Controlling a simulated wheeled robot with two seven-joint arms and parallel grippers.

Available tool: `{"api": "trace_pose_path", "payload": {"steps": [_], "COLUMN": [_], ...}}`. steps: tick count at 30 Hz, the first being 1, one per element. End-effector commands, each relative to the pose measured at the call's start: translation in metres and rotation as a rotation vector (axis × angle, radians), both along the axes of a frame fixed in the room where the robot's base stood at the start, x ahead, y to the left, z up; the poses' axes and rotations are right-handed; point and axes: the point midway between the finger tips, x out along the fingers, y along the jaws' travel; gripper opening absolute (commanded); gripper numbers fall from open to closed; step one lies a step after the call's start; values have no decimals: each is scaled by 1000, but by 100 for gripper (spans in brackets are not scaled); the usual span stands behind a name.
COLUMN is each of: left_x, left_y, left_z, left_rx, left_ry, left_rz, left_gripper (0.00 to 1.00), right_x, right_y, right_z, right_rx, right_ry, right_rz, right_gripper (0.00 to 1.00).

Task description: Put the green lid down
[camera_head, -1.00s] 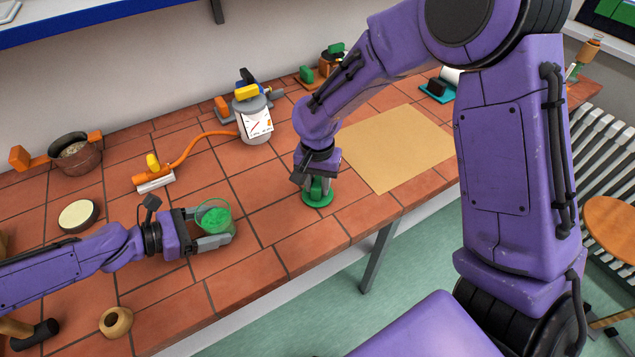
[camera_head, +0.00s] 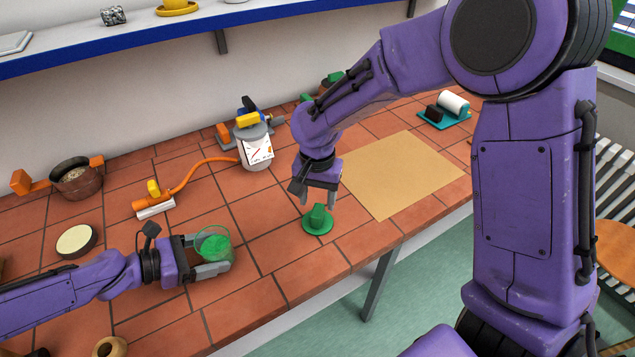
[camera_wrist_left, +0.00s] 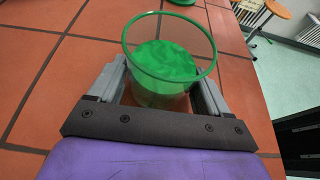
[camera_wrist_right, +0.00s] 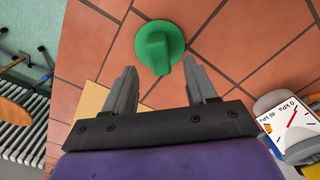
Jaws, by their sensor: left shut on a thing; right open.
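The green lid (camera_head: 318,221), a disc with an upright knob, lies on the tiled bench near its front edge. It also shows in the right wrist view (camera_wrist_right: 158,46), beyond the fingertips. My right gripper (camera_head: 320,198) is open and empty just above the lid, apart from it; it also shows in the right wrist view (camera_wrist_right: 165,85). My left gripper (camera_head: 221,254) is shut on a clear jar (camera_head: 212,243) with green contents and a green rim. The jar is open at the top, as the left wrist view shows (camera_wrist_left: 168,62).
A tan mat (camera_head: 400,172) lies right of the lid. A gauge canister (camera_head: 254,150) with an orange hose (camera_head: 203,165) stands behind. A copper pot (camera_head: 77,181) and a round cream-topped container (camera_head: 76,240) are at left. Bare tiles surround the lid.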

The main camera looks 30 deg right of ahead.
Motion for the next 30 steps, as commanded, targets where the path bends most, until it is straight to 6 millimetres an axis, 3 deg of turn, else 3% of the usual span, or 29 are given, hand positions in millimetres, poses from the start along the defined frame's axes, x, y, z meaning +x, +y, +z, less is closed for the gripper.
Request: {"api": "trace_pose_path", "payload": {"steps": [3,9,22,23,24,30], "left_x": [0,0,0,0,0,0], "left_y": [1,1,1,1,1,0], "left_z": [-2,-1,-1,-1,-1,-1], "left_rx": [2,2,2,2,2,1], "left_ry": [1,1,1,1,1,0], "left_rz": [1,0,0,0,0,0], "left_gripper": [42,42,42,85,98,100], "right_x": [1,0,0,0,0,0], "right_y": [0,0,0,0,0,0], "right_z": [32,66,73,73,73,73], "right_rx": [-1,0,-1,-1,-1,0], "right_ry": [-6,-1,1,1,1,1], "right_rz": [0,0,0,0,0,0], "right_gripper": [57,57,57,57,57,57]}}
